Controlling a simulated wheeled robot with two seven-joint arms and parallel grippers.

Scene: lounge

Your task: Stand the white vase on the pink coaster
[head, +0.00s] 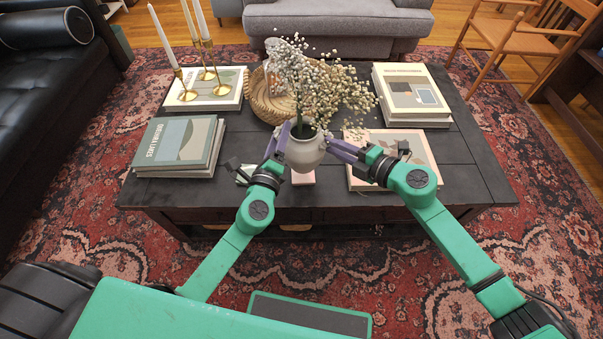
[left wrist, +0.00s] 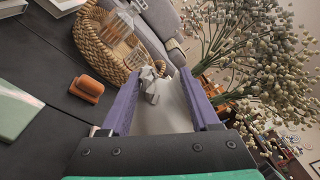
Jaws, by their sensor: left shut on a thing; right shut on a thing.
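The white vase (head: 305,153), holding a bunch of small white flowers (head: 312,88), is upright between my two grippers. My left gripper (head: 283,140) is shut on its left side, and my right gripper (head: 338,148) is shut on its right side. In the left wrist view the pale vase (left wrist: 172,112) fills the space between the purple fingers (left wrist: 165,108). The pink coaster (head: 303,179) lies near the table's front edge, partly hidden by the vase. I cannot tell whether the vase base touches it.
The dark coffee table (head: 465,170) also bears book stacks (head: 180,146) (head: 412,93), a flat book (head: 415,145) near my right gripper, a woven basket (head: 268,103) behind the vase and brass candle holders (head: 207,75). A brown object (left wrist: 88,88) lies near the basket.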

